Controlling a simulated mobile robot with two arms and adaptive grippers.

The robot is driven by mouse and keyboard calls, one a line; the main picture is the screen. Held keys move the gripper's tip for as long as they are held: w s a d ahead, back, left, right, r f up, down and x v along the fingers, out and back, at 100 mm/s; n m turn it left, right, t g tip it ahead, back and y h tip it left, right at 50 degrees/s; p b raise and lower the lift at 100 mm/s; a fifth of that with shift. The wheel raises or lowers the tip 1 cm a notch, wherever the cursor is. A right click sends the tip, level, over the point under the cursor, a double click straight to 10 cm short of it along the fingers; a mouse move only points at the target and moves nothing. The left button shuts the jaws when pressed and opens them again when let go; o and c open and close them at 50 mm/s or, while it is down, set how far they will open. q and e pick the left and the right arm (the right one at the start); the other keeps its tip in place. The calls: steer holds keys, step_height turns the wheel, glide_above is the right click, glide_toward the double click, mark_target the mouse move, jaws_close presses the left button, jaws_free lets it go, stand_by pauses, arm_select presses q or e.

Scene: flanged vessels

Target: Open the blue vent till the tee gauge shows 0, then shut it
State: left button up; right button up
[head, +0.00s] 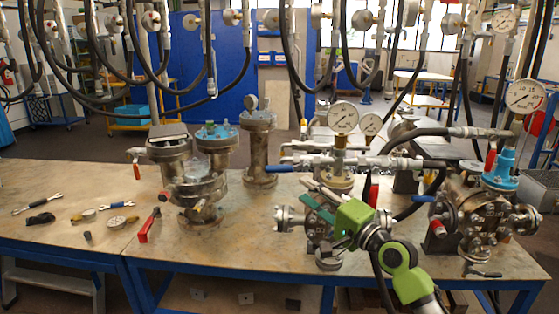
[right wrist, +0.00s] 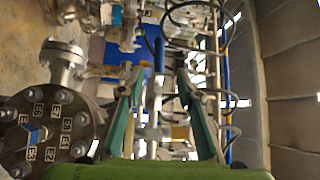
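A blue lever handle (head: 280,169) sticks out to the left from the grey pipe fittings (head: 345,160) over the middle vessel. A round white dial gauge (head: 343,118) stands above those fittings; its reading is too small to tell, and I cannot be sure it is the tee gauge. My right gripper (head: 318,204) is in front of and below the handle, fingers apart and empty. In the right wrist view my right gripper (right wrist: 160,78) has its two fingers spread, with a blue bar (right wrist: 159,55) showing between and beyond the tips. My left gripper is not in view.
A second gauge (head: 371,124) sits close behind. A flanged vessel with a blue cap (head: 500,172) and large gauge (head: 525,96) stands right. Other vessels (head: 196,185) stand left. A red-handled tool (head: 149,225) and loose gauges (head: 118,221) lie on the bench. Hoses hang overhead.

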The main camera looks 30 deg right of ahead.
mark_target(280, 172)
steer(key=shift+n, duration=0.4)
steer(key=p+x, duration=0.2)
steer(key=x, duration=1.1)
steer(key=shift+w, duration=0.35)
jaws_close()
